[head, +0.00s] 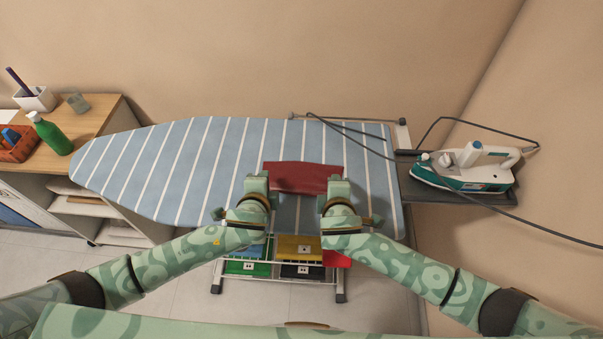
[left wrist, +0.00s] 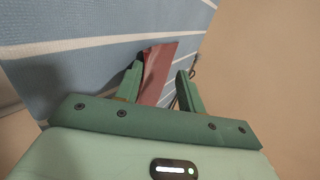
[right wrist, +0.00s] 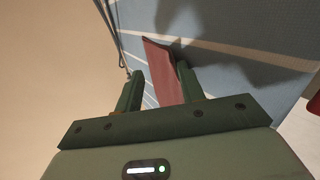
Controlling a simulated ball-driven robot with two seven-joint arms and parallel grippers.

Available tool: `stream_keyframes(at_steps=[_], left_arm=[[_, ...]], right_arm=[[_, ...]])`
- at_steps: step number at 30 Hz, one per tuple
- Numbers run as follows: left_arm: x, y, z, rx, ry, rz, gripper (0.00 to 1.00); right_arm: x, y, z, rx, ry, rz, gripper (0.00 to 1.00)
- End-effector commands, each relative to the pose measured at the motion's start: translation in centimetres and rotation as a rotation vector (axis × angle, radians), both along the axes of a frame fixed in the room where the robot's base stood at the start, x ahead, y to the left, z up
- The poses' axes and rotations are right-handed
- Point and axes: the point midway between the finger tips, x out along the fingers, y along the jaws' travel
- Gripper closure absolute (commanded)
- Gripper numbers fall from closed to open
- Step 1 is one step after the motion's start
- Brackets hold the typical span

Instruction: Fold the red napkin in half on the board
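The red napkin (head: 303,177) lies on the blue-and-white striped ironing board (head: 170,165), a wide, short rectangle in the head view. I cannot tell whether it is one layer or folded. My left gripper (head: 257,184) is at its left near corner and my right gripper (head: 338,188) at its right near corner. In the left wrist view the fingers (left wrist: 158,70) stand apart, with the napkin (left wrist: 158,75) showing between them. In the right wrist view the fingers (right wrist: 160,70) also stand apart, with the napkin (right wrist: 165,72) between them. Contact at the fingertips is unclear.
A steam iron (head: 468,167) sits on the rest at the right, its cord trailing over the board's back right. At left, a cabinet holds a green bottle (head: 52,135) and an orange basket (head: 17,145). Coloured bins (head: 299,250) stand beneath. The board's left half is clear.

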Motion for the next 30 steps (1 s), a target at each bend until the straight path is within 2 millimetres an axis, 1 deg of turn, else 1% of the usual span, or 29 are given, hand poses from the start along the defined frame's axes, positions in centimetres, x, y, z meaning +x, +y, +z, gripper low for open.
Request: stream_keyframes(at_steps=[5, 8, 13, 21, 25, 30], left_arm=[[-0.1, 0.0, -0.1, 0.000, 0.003, 0.000, 0.60], [-0.3, 0.0, 0.3, -0.002, 0.004, 0.000, 0.60], [-1.4, -0.1, 3.2, -0.004, 0.002, 0.001, 0.60], [-4.8, 0.0, 7.2, -0.003, 0.003, -0.001, 0.60], [-5.8, -0.1, 8.5, -0.003, 0.003, -0.001, 0.60], [-6.1, 0.0, 9.0, 0.000, 0.002, 0.000, 0.60]], right_arm=[[-0.1, 0.0, -0.1, 0.000, 0.003, 0.000, 0.60], [-0.3, 0.1, 0.4, 0.002, 0.003, 0.001, 0.60], [-1.5, 0.0, 3.2, 0.006, 0.002, -0.001, 0.60], [-4.7, 0.0, 7.2, 0.004, 0.003, -0.001, 0.60], [-5.8, 0.0, 8.6, 0.002, 0.002, 0.000, 0.60], [-6.1, 0.0, 9.0, -0.001, 0.002, -0.001, 0.60]])
